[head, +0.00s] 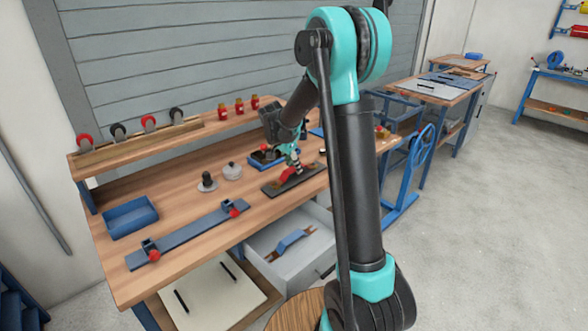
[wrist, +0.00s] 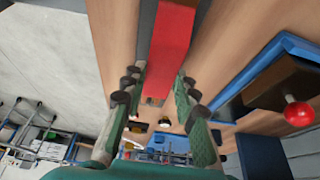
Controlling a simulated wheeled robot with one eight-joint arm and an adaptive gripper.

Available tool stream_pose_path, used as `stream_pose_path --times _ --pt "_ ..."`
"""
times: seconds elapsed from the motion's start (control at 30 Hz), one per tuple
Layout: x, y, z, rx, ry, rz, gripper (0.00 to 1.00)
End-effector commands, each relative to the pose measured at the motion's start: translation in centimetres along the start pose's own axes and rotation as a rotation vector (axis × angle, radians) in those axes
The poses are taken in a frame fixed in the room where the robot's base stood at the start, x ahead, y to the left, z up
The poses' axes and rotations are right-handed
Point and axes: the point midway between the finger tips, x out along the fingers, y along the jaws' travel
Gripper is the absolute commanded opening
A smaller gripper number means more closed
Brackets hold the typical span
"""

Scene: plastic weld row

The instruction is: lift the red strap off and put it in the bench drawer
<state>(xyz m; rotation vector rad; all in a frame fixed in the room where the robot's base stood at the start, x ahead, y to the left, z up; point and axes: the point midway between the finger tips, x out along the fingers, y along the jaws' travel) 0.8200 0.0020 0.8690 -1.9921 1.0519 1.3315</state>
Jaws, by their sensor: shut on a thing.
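The red strap (head: 289,174) is at the dark plate (head: 272,189) on the bench. In the wrist view the red strap (wrist: 171,45) runs up from between the fingers. My gripper (head: 296,164) points down over the plate, and its fingers (wrist: 159,82) are shut on the strap from both sides. I cannot tell whether the strap still touches the plate. The bench drawer (head: 308,276) is pulled open below the bench front, with a blue strap-like piece (head: 293,240) inside.
A blue tray (head: 131,217) and a long blue-grey bar with red knobs (head: 190,236) lie on the left of the bench. A blue-edged fixture with a red knob (wrist: 297,112) is beside the gripper.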

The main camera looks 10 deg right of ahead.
Motion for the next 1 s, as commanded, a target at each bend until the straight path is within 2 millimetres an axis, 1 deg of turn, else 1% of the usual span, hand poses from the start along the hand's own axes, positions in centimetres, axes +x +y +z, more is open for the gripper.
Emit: stream_pose_path --times 0.17,0.27,0.5,0.7,0.83,1.0 --pt "-2.2 0.0 -0.9 0.0 0.0 0.0 0.0" --pt "-4.1 0.0 -1.7 0.0 0.0 0.0 0.0" --pt "-9.8 0.1 -4.0 0.0 0.0 0.0 0.0" --pt "-13.8 0.0 -5.7 0.0 0.0 0.0 0.0" --pt "-15.8 0.0 -6.5 0.0 0.0 0.0 0.0" --pt "-17.2 0.0 -7.1 0.0 0.0 0.0 0.0"
